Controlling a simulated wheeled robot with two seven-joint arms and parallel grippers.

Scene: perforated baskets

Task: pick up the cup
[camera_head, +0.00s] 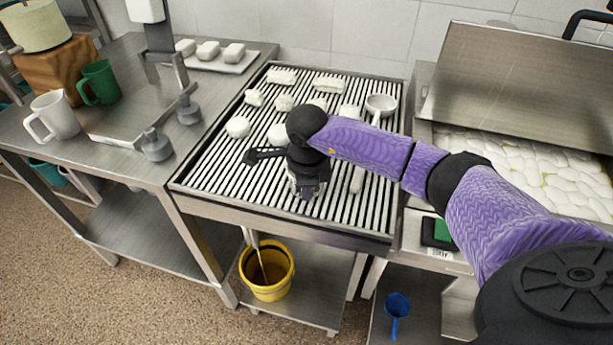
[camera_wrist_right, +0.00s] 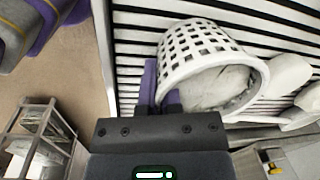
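My right gripper (camera_head: 306,190) reaches down over the ribbed draining surface in the head view. In the right wrist view a white perforated cup (camera_wrist_right: 196,48) lies just ahead of the gripper (camera_wrist_right: 160,102), with its open mouth turned toward the camera. The fingertips are close together at the left part of its rim, one seemingly on each side of the wall. Whether they press on it I cannot tell. In the head view the arm and gripper hide nearly all of this cup. My left gripper is not in view.
Several white lumps (camera_head: 238,127) and a white ladle-like cup (camera_head: 380,103) lie on the ribbed surface (camera_head: 215,165). A white pitcher (camera_head: 58,117) and green pitcher (camera_head: 101,82) stand on the left counter. A lidded basin (camera_head: 520,75) is at right; a yellow bucket (camera_head: 268,288) is below.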

